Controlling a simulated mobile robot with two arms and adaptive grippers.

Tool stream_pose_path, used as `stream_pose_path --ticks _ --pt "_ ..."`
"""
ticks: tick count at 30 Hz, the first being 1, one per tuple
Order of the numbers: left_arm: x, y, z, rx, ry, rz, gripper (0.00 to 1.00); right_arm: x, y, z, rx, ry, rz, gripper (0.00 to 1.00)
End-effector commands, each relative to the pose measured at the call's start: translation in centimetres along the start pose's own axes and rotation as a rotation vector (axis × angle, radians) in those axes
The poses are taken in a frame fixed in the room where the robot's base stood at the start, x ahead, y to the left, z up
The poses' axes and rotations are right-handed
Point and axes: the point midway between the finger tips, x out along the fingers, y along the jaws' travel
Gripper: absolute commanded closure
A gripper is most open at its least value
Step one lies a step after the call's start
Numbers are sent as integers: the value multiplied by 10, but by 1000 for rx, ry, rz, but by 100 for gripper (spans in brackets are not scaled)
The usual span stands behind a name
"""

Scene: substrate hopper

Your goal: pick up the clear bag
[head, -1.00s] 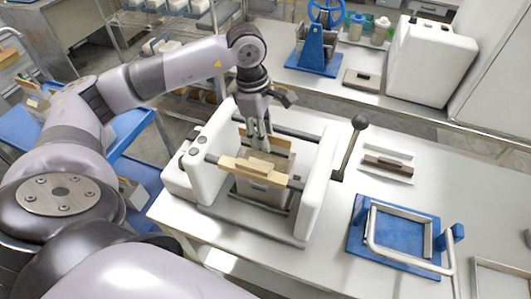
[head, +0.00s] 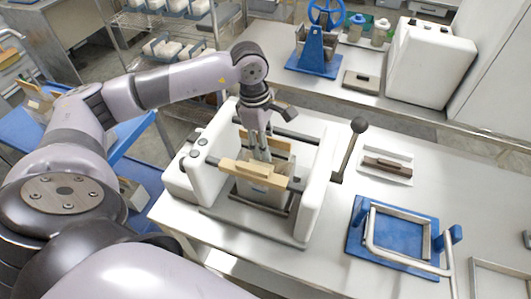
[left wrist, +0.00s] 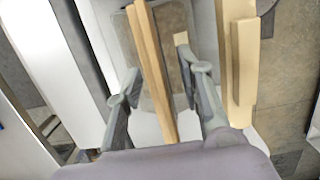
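A greyish see-through panel that looks like the clear bag (head: 262,187) hangs upright in the white press frame (head: 312,200), below and behind a pale wooden bar (head: 245,171). In the left wrist view the bag (left wrist: 178,25) shows as a dull, brownish translucent sheet, partly hidden by a wooden bar (left wrist: 152,70). My left gripper (head: 262,155) points down between the two wooden bars of the press. In the left wrist view its fingers (left wrist: 160,85) are apart, with the wooden bar seen between them. Contact with the bag cannot be told. My right gripper is not in view.
A lever with a black knob (head: 358,125) stands right of the press. A white tray with a brown block (head: 388,166) and a blue fixture with a metal frame (head: 385,240) lie on the bench (head: 480,190). A blue-wheeled device (head: 318,50) stands behind.

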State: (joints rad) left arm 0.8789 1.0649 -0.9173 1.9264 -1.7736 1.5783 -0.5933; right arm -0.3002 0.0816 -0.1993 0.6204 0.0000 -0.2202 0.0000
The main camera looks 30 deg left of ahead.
Motion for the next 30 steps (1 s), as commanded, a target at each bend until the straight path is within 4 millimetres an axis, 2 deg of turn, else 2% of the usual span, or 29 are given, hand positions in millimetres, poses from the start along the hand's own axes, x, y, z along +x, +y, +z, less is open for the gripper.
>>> stream_pose_path --ticks 17,30 --pt "2 0 0 0 0 0 65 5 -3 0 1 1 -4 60" --pt "2 0 0 0 0 0 93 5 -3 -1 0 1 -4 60"
